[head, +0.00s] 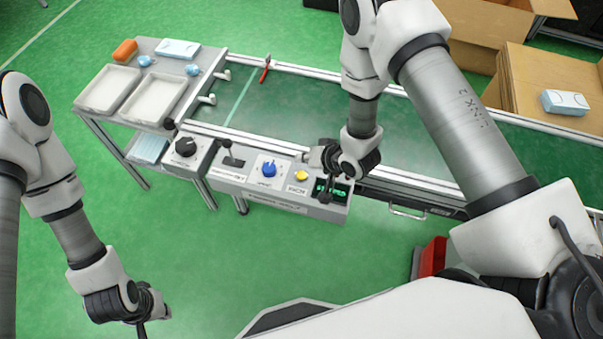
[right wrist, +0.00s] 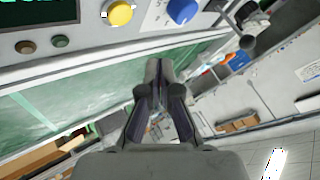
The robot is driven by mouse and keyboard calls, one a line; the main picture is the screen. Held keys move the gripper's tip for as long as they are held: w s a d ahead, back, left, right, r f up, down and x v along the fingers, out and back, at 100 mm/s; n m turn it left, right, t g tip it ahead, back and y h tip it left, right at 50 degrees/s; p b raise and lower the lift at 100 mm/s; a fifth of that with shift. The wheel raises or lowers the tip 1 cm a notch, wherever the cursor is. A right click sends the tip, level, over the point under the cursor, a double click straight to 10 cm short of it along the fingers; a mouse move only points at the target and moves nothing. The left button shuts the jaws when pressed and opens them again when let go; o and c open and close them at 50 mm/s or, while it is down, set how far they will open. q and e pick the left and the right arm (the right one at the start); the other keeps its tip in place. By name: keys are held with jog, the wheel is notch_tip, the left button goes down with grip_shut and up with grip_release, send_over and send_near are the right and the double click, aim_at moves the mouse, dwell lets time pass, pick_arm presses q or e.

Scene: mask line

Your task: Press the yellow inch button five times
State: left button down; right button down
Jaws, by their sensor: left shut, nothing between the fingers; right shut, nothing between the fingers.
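The yellow button (head: 301,175) sits on the light control panel (head: 228,178), between a blue knob (head: 269,170) and a dark display with green digits (head: 340,190). My right gripper (head: 326,196) is shut and empty, to the right of the yellow button and in front of part of the display. In the right wrist view, the yellow button (right wrist: 119,12) is at the top edge, and the shut fingertips (right wrist: 157,66) appear below it, apart from it in the picture. My left gripper (head: 142,328) hangs low at the left over the floor, shut and empty.
A lever (head: 232,160) and a black dial (head: 186,147) are left of the blue knob. A cart with trays (head: 108,88) stands at the far left. The green conveyor belt (head: 290,98) runs behind the panel. Cardboard boxes (head: 550,75) stand at the right.

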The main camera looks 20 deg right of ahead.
aim_at(303, 176)
dwell(0.8)
notch_tip(303, 176, up, 4)
jog(key=shift+s+f+p, duration=0.1)
jog(key=shift+p, duration=0.7)
notch_tip(303, 176, down, 8)
jog(key=b, duration=0.7)
jog(key=shift+f, duration=0.4)
jog(key=shift+f+b, duration=0.3)
jog(key=shift+f, duration=0.15)
